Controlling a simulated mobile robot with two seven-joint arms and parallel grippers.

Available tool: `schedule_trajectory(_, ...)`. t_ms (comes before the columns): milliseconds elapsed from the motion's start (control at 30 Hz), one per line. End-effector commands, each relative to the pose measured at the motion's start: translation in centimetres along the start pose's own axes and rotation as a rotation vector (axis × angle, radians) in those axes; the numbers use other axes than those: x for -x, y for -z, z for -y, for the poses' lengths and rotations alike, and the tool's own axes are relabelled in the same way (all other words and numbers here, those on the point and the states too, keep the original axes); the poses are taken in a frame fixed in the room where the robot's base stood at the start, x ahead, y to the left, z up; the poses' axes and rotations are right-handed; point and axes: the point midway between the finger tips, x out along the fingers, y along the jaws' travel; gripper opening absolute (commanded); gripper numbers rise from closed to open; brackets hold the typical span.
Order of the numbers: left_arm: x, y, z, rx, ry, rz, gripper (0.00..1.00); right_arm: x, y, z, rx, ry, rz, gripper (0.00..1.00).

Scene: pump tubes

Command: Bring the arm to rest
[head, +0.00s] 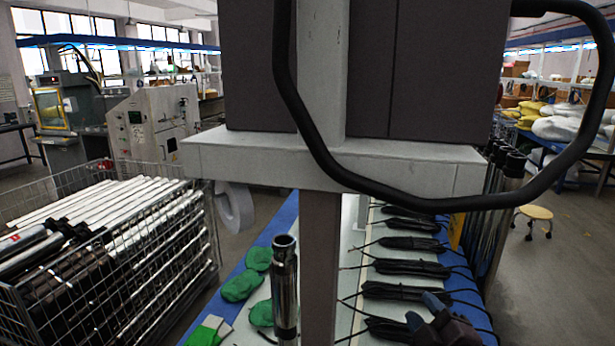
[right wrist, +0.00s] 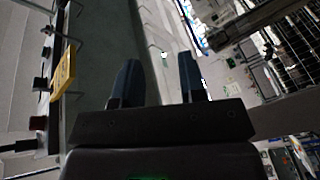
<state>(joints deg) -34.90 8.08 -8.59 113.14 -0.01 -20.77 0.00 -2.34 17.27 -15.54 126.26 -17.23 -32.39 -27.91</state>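My right gripper (head: 424,311) is low at the right of the head view, over the lower right part of the workbench, near the black cable bundles. In the right wrist view its two dark blue fingers (right wrist: 157,65) stand apart with nothing between them, so it is open and empty. My left gripper is in neither view. A shiny metal pump tube (head: 284,285) stands upright on the bench, left of the central post. More metal tubes (head: 497,205) stand along the bench's right side.
A wire basket (head: 208,240) with white and dark tubes stands at left. Black cable bundles (head: 405,267) and green cloths (head: 242,286) lie on the bench (head: 348,240). A grey post (head: 320,260) and beam (head: 340,165) with a black hose (head: 360,178) block the middle. A stool (head: 536,212) stands on the right floor.

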Motion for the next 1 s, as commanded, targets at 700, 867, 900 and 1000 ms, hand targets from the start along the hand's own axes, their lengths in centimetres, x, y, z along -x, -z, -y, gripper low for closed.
schedule_trajectory(700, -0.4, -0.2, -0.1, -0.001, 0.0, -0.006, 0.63, 19.5, -18.8, 21.3, -0.938, 0.187, 0.551, 0.38)
schedule_trajectory(867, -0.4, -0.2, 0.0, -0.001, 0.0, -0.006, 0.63, 20.6, -19.1, 21.8, -0.937, 0.193, 0.572, 0.38)
schedule_trajectory(900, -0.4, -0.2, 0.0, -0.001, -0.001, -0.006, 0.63, 20.6, -19.1, 21.8, -0.937, 0.193, 0.573, 0.38)
schedule_trajectory(1000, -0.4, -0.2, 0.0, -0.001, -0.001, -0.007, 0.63, 20.6, -19.1, 21.7, -0.936, 0.194, 0.572, 0.38)
